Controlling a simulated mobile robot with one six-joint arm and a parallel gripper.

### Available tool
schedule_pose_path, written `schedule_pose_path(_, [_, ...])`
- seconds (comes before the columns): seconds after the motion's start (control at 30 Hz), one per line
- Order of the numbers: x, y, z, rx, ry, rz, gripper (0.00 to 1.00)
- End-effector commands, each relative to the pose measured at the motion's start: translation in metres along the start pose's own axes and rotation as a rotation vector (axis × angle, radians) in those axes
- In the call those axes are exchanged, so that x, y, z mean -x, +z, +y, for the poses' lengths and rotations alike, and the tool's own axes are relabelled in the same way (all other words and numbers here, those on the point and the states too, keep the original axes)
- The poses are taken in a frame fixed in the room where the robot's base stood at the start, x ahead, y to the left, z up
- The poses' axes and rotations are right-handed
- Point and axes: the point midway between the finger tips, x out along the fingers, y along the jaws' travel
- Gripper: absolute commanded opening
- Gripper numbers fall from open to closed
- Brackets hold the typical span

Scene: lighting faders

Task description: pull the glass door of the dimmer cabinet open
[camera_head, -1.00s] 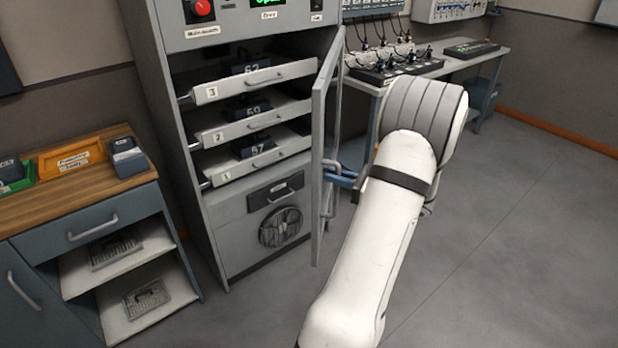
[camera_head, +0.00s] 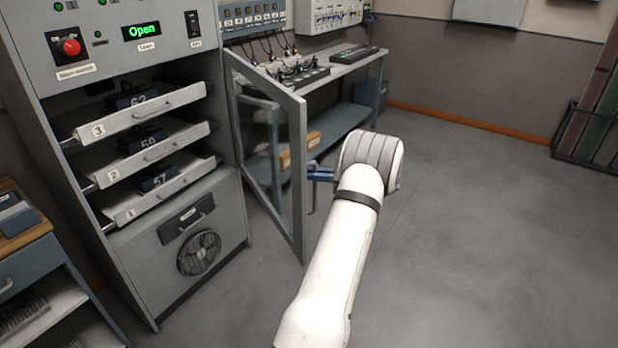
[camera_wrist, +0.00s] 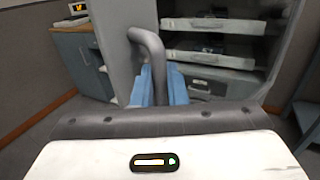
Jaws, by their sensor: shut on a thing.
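The dimmer cabinet (camera_head: 133,252) stands at the left in the head view, with its front uncovered. Its glass door (camera_head: 300,190) is swung out to the right, standing well away from the cabinet front. My gripper (camera_head: 314,174) has blue fingers and is at the door's outer edge, shut on the door handle. In the wrist view the grey bar handle (camera_wrist: 152,50) runs down between the blue fingers (camera_wrist: 160,84). The head view shows only a little of the handle beside the fingers. A green display (camera_head: 142,30) above reads "Open".
Inside the cabinet are drawers numbered 3, 2 and 1 (camera_head: 140,118), partly pulled out. A workbench (camera_head: 345,75) with cables and consoles stands behind the door. A low cabinet (camera_head: 35,270) is at the left edge. The floor (camera_head: 460,220) at right is clear.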

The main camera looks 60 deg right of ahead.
Motion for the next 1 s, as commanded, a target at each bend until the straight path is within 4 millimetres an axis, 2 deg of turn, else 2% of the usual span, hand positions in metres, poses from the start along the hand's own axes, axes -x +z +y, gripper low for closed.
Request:
schedule_pose_path(0.37, [-0.007,-0.001,0.000,-0.002,0.014,0.001,0.00])
schedule_pose_path(0.4, [-0.007,-0.001,0.000,-0.002,0.015,0.001,0.16])
schedule_pose_path(0.6, [-0.008,-0.001,0.000,-0.001,0.015,0.001,0.30])
schedule_pose_path(0.87, [-0.005,-0.001,0.000,0.000,0.014,0.001,0.30])
schedule_pose_path(1.0, [0.012,-0.002,-0.001,0.000,0.013,0.000,0.30])
